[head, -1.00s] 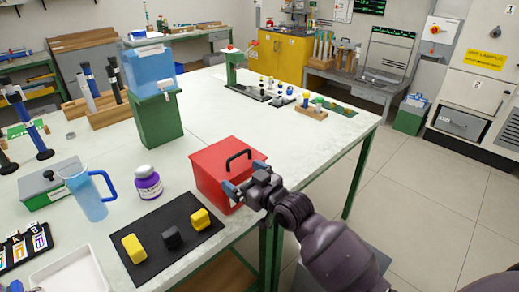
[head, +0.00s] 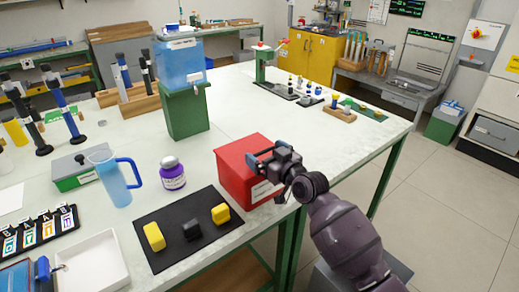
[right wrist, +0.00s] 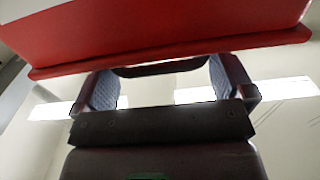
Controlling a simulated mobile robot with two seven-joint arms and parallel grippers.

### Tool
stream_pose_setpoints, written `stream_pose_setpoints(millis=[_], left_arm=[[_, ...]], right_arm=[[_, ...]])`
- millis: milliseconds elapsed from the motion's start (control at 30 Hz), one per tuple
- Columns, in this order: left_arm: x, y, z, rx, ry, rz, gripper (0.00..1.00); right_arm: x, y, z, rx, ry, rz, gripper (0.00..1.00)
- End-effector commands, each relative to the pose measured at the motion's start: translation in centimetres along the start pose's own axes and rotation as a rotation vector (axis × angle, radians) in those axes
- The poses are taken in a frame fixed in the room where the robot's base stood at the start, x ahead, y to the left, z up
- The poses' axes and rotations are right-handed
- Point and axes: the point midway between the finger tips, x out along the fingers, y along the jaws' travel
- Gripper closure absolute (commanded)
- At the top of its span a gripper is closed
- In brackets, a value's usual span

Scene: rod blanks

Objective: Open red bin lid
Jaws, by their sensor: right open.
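The red bin (head: 238,186) stands near the right edge of the table, with a white label on its front. Its red lid (head: 236,150) looks closed. My right gripper (head: 258,157) is at the top of the bin and hides the lid's handle in the head view. In the right wrist view, the black handle (right wrist: 160,68) shows between the fingertips of my open right gripper (right wrist: 160,85). The red lid (right wrist: 150,25) fills the top of that view. I cannot tell whether the fingers touch the handle. My left gripper is not in view.
A black mat (head: 168,246) with yellow and dark blocks lies in front-left of the bin. A purple-labelled bottle (head: 172,174) and a blue jug (head: 116,180) stand to the left. A green bin with a blue top (head: 186,112) stands behind. The table behind the red bin is clear.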

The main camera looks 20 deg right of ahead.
Motion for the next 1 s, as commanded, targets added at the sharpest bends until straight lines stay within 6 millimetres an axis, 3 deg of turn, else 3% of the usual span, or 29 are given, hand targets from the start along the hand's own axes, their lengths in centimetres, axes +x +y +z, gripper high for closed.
stream_pose_setpoints(millis=[233, 633, 1000], left_arm=[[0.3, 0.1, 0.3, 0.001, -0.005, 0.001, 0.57], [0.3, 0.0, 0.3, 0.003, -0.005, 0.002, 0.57], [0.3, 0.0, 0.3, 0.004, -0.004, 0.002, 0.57]], right_arm=[[2.7, 0.0, 0.1, 0.001, 0.000, 0.000, 0.00], [3.2, 0.0, 0.0, 0.000, 0.000, 0.001, 0.00], [3.2, 0.0, 0.0, 0.000, 0.000, 0.000, 0.55]])
